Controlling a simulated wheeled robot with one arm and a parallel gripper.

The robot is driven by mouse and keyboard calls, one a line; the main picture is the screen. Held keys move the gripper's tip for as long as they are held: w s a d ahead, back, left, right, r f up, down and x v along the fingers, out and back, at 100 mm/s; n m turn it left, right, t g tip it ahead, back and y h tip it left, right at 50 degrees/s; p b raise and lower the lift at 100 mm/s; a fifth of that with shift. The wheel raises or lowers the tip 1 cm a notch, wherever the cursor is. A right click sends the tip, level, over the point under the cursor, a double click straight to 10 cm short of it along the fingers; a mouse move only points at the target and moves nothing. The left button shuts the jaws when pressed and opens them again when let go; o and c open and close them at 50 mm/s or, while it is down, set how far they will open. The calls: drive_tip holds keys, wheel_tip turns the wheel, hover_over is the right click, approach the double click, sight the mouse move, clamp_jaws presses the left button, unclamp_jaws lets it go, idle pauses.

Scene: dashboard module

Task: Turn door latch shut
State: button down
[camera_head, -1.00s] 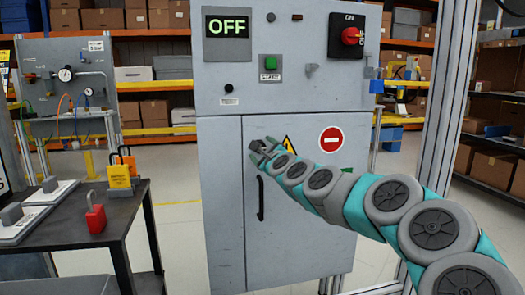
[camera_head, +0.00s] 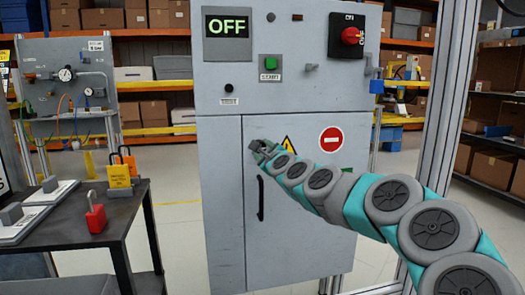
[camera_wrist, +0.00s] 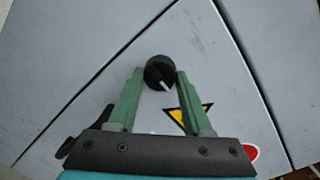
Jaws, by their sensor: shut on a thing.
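The door latch is a round black knob (camera_wrist: 159,72) with a pale pointer mark, set on the grey cabinet door (camera_head: 298,235). In the wrist view the mark points down and slightly right. My gripper (camera_wrist: 160,76) has its green fingers on either side of the knob and is shut on it. In the head view my gripper (camera_head: 257,147) is at the door's upper left, above the black door handle (camera_head: 261,198), and it hides the latch. The door looks closed against its frame.
The cabinet has an OFF display (camera_head: 228,25), a green start button (camera_head: 271,62) and a red rotary switch (camera_head: 350,36). A dark table (camera_head: 105,205) with a red padlock (camera_head: 95,212) stands at left. Open floor lies between table and cabinet.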

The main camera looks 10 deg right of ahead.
drive_tip(key=n, duration=0.4)
drive_tip(key=shift+n, duration=0.3)
drive_tip(key=n, duration=0.4)
drive_tip(key=shift+g+h+b, duration=0.3)
drive_tip(key=shift+g, duration=0.1)
drive_tip(key=n, duration=0.3)
drive_tip(key=shift+r+n, duration=0.15)
drive_tip(key=shift+n, duration=0.25)
drive_tip(key=n+h+b, duration=0.1)
drive_tip(key=n, duration=0.3)
drive_tip(key=shift+a+b, duration=0.1)
drive_tip(key=shift+b, duration=0.2)
drive_tip(key=shift+r+n, duration=0.1)
drive_tip(key=shift+n, duration=0.3)
drive_tip(key=shift+c, duration=1.6)
unclamp_jaws()
drive_tip(key=shift+s, duration=0.15)
